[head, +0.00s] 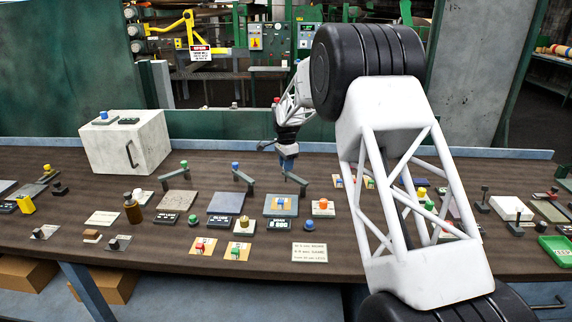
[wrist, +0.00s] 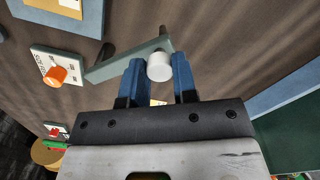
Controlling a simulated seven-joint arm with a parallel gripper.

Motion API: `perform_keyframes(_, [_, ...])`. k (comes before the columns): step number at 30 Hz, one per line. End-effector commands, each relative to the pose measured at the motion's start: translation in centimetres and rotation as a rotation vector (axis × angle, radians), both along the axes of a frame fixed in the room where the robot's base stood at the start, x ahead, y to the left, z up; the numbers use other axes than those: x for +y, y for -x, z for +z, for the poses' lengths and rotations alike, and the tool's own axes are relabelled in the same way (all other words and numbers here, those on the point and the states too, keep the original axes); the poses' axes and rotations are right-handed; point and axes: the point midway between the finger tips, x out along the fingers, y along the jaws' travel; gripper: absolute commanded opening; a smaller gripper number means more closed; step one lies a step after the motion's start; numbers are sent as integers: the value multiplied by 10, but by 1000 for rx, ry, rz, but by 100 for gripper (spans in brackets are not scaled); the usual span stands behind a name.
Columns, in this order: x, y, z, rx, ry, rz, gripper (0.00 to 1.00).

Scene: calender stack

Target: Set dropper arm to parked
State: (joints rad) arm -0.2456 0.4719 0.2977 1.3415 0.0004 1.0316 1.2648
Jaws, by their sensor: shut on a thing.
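The dropper arm (head: 297,181) is a short grey-green bar on the bench, just behind a blue-bordered pad. It is the rightmost of three similar arms in the head view. In the wrist view the bar (wrist: 128,63) runs diagonally, and its white knob (wrist: 159,67) sits between my blue fingers. My gripper (head: 287,165) is lowered over this arm in the head view, and it is shut on the white knob in the wrist view (wrist: 159,82). In the head view the knob is hidden by the fingers. I see no legible parked mark.
Two other arms stand to the left, one green-capped (head: 184,164) and one blue-capped (head: 236,166). The blue-bordered pad (head: 268,212) lies in front, with an orange-knobbed plate (head: 323,213) beside it. A white box (head: 135,150) stands back left. My arm covers part of the right bench.

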Motion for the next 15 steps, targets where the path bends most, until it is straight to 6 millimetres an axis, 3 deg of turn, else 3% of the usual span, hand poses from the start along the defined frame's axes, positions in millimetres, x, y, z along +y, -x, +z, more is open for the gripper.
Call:
perform_keyframes(1, [-1, -2, 1, -4, 0, -1, 28])
perform_keyframes(6, [-1, -1, 1, -2, 0, 0, 52])
perform_keyframes(15, [-1, -1, 1, -2, 0, 0, 52])
